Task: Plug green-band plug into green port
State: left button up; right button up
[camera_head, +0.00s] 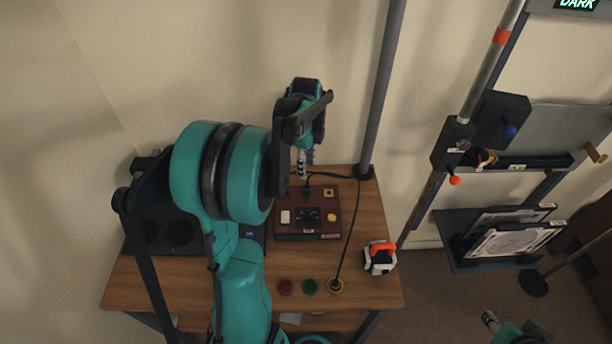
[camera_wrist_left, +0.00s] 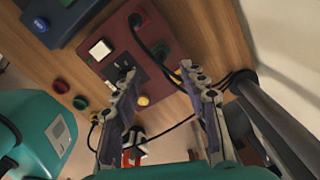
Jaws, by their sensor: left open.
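The dark red port box (camera_head: 295,235) sits on the wooden table. A dark plug with a hint of green (camera_wrist_left: 160,50) is at the box's back port, with a black cable (camera_head: 350,222) leading off to the right. I cannot tell how deep it sits. It also shows dimly in the head view (camera_head: 307,189). A yellow-marked port (camera_head: 328,192) beside it looks empty. My left gripper (camera_wrist_left: 156,69) is open, its fingers apart above the box near the plug; in the head view its fingers (camera_head: 303,170) are partly hidden by the arm. My right gripper (camera_head: 490,319) is at the bottom right, away from the table.
An orange-and-white device (camera_head: 380,258) stands at the right edge.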

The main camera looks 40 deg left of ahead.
pick_arm(q)
jog(key=shift+r, duration=1.55)
jog(key=s+d+n+t, duration=0.2)
jog(key=s+d+n, duration=0.2)
jog(key=d, duration=0.3)
jog(key=s+d+r+n+t, duration=0.1)
jog(key=s+d+n, duration=0.3)
jog(key=d, duration=0.4)
jog(key=s+d+n+t, duration=0.4)
jog(key=d+n, duration=0.2)
jog(key=d, duration=0.2)
jog(key=shift+s+r, duration=0.25)
jog(key=shift+s, duration=0.15)
